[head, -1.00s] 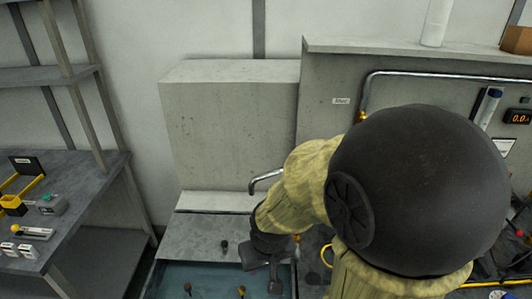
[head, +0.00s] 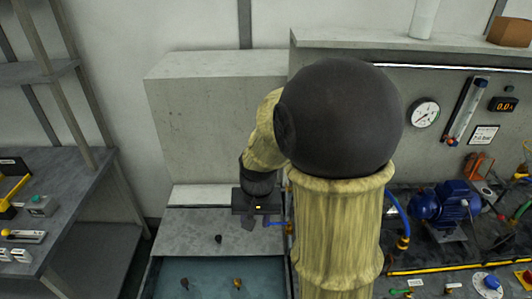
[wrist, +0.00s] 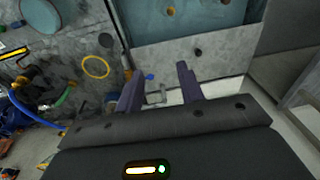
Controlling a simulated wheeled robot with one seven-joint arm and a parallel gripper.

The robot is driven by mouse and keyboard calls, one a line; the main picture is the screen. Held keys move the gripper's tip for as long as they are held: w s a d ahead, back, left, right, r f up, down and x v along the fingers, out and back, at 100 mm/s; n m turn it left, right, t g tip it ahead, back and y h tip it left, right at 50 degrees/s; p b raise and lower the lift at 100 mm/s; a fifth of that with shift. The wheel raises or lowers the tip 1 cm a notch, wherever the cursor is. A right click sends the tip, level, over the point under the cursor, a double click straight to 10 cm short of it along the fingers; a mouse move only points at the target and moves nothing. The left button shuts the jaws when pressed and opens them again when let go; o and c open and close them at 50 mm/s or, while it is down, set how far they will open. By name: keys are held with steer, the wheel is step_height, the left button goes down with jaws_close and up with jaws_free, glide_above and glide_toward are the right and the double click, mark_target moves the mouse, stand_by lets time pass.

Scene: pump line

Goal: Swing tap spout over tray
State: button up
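The teal tray (head: 205,275) lies low at the front, with a grey ledge behind it; it also shows at the top of the wrist view (wrist: 170,18). My gripper (head: 262,224) points down over the right part of the ledge. In the wrist view its two fingers (wrist: 160,75) stand apart, so it is open. A small pale metal piece (wrist: 161,95) shows between them, perhaps the tap spout; I cannot tell whether a finger touches it. A small blue piece (wrist: 150,77) lies just beyond. In the head view my arm hides the spout.
A grey block (head: 215,115) stands behind the ledge. Small knobs (head: 218,239) sit on the ledge and in the tray. A blue pump (head: 446,203), gauge (head: 424,112) and hoses are at right. A shelf bench (head: 60,200) is at left.

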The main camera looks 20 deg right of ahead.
steer(key=w+d+r+m+g+y+p, duration=0.1)
steer(key=w+d+r+m+p, duration=0.3)
steer(key=w, duration=0.1)
steer(key=w+d+r+m+y+p, duration=0.1)
steer(key=w+d+r+m+p, duration=0.2)
steer(key=w+d+m+p, duration=0.1)
steer(key=w+d+r+m+g+y+p, duration=0.1)
steer(key=w+d+r+m+p, duration=0.3)
steer(key=w, duration=0.2)
steer(key=shift+r+g+y, duration=0.3)
steer(key=shift+y, duration=0.1)
steer(key=shift+d, duration=0.3)
steer(key=shift+a+m, duration=0.1)
steer(key=shift+m, duration=0.2)
steer(key=shift+f, duration=0.15)
steer(key=p+x, duration=0.3)
steer(key=x, duration=0.3)
steer(key=shift+a, duration=0.25)
steer(key=shift+a+f, duration=0.1)
steer(key=shift+f, duration=0.45)
jaws_close()
